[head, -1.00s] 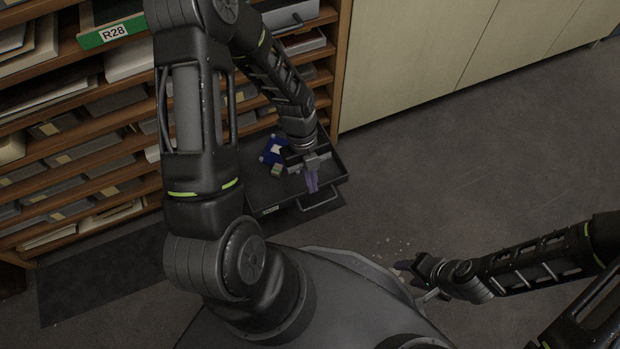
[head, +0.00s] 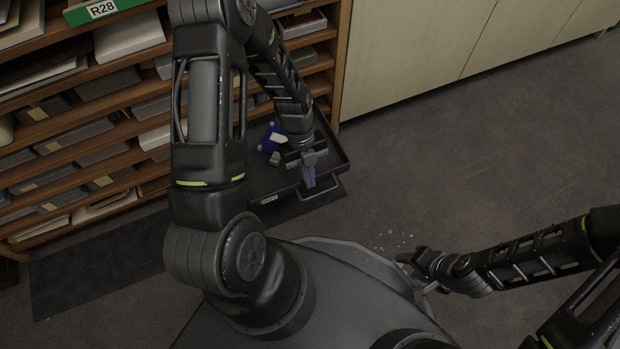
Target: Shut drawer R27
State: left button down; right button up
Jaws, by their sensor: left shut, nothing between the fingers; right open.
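A black open drawer (head: 274,182) juts out low from the wooden shelving, with a bar handle (head: 318,194) on its front. A small label (head: 269,200) on its front is too small to read. A blue item (head: 271,137) and a small green item (head: 274,159) lie inside it. My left gripper (head: 309,180) is shut and empty, pointing down at the drawer's front edge by the handle; I cannot tell whether it touches. My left arm hides part of the drawer. My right gripper (head: 411,262) is open and empty, off to the right above the floor.
The wooden shelving (head: 64,131) holds boxes and papers; a green-fronted R28 drawer (head: 92,10) is at upper left. Pale cabinets (head: 410,50) stand at the back right. Small pale bits (head: 393,240) lie near my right gripper. Floor at right is clear.

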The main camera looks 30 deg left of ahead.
pick_arm(q)
jog(key=w+a, duration=0.1)
jog(key=w+a+b, duration=0.1)
jog(key=a, duration=0.1)
jog(key=shift+w+a+f, duration=0.1)
jog(key=shift+w+f, duration=0.05)
jog(key=shift+w, duration=0.05)
jog(key=shift+w+a, duration=0.2)
jog(key=shift+a, duration=0.2)
pick_arm(e)
jog(key=shift+f, duration=0.55)
pick_arm(q)
jog(key=shift+d, duration=0.1)
